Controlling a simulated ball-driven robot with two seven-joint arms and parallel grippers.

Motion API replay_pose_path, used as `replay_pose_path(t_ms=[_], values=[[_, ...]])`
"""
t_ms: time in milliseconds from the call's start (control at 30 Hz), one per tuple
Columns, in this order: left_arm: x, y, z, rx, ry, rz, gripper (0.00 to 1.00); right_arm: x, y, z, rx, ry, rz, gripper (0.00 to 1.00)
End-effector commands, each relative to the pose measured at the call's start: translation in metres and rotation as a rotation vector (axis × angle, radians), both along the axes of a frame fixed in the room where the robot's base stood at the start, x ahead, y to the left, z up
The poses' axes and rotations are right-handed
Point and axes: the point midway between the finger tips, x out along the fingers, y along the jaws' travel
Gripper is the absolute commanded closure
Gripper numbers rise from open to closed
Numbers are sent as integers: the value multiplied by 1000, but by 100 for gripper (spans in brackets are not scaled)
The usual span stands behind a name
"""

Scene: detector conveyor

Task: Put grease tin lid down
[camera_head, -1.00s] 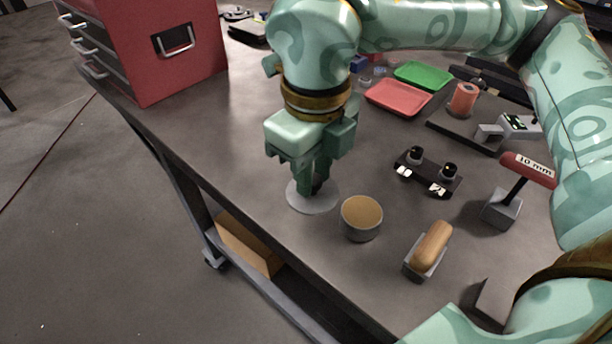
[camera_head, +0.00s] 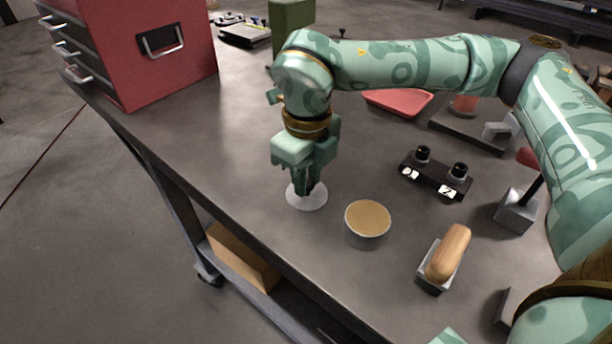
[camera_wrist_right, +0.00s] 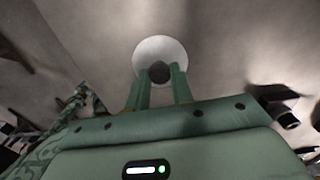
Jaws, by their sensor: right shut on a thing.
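The grease tin lid (camera_head: 307,200) is a thin pale grey disc with a dark knob at its middle. It is at the table's left part, left of the open grease tin (camera_head: 367,222), which shows tan grease inside. My right gripper (camera_head: 306,190) points down over the lid, its fingers shut on the knob. The right wrist view also shows the lid (camera_wrist_right: 160,55) flat beyond the fingertips (camera_wrist_right: 159,75). The lid looks level and at or just above the table top; I cannot tell if it touches. My left gripper is not in view.
A brush with a wooden handle (camera_head: 449,252) lies right of the tin. A black block with two knobs (camera_head: 436,177) is behind it. A red drawer cabinet (camera_head: 150,55) stands at the back left. The table (camera_head: 240,170) is bare left of the lid.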

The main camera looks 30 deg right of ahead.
Motion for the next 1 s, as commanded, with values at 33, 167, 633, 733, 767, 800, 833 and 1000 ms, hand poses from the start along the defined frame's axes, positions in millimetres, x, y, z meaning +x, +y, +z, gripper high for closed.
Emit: replay_pose_path(t_ms=[33, 167, 633, 733, 767, 800, 833, 1000], values=[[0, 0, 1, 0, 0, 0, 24, 0, 0, 1, 0, -1, 0, 98], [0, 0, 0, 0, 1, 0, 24, 0, 0, -1, 0, 0, 0, 98], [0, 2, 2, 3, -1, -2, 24, 0, 0, 5, 1, -3, 0, 55], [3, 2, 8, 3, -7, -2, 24, 0, 0, 22, 1, -5, 0, 55], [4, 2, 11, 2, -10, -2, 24, 0, 0, 29, 1, -6, -1, 55], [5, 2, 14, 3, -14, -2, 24, 0, 0, 39, 2, -8, -1, 55], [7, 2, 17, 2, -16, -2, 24, 0, 1, 47, 2, -9, 0, 55], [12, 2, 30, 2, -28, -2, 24, 0, 1, 88, 1, -7, 0, 55]])
